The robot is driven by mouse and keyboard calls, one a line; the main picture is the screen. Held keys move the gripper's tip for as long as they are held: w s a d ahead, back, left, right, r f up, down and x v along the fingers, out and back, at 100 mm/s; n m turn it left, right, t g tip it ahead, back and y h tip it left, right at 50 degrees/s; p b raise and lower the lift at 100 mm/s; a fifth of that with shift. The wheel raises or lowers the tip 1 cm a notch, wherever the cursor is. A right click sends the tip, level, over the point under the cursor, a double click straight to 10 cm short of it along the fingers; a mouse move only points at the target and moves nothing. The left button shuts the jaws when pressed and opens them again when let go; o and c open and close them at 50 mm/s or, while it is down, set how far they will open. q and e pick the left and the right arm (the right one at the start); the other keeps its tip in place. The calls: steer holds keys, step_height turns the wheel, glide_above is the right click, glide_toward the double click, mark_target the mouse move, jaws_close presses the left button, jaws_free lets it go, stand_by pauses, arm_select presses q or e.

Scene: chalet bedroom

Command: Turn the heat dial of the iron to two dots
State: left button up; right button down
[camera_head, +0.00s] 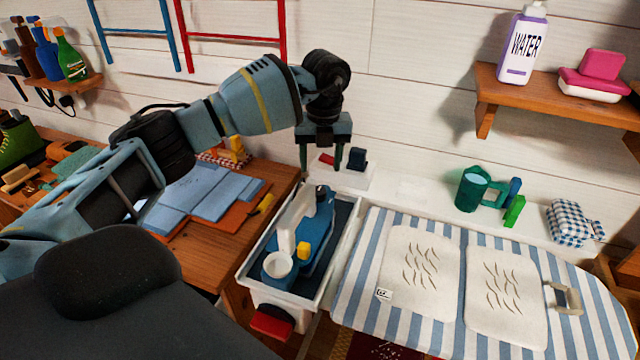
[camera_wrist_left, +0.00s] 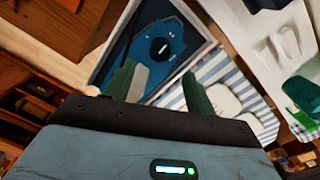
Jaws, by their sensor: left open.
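The blue iron (camera_head: 318,240) with a pale handle lies in a white-rimmed tray (camera_head: 247,277) with a dark floor, left of the ironing board. In the left wrist view the iron (camera_wrist_left: 172,28) shows a round black dial (camera_wrist_left: 158,47) with a light mark; the setting it points to is too small to read. My left gripper (camera_head: 321,158) is open and empty, fingers down, above and behind the tray. In the left wrist view its two green fingers (camera_wrist_left: 158,84) stand apart, with the iron beyond them. My right gripper is not in view.
The striped ironing board (camera_head: 394,232) stands right of the tray, with pale pieces of cloth on it. A wooden table (camera_head: 203,255) with folded blue cloth is to the left. A green mug (camera_head: 470,190) stands by the wall, below a shelf (camera_head: 540,105) with a water bottle (camera_head: 523,50).

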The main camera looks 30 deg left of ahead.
mark_target(319, 190)
arm_select(q)
steer(key=f, duration=0.7)
steer(key=shift+a+f, duration=0.2)
steer(key=shift+c, duration=0.2)
steer(key=c, duration=0.9)
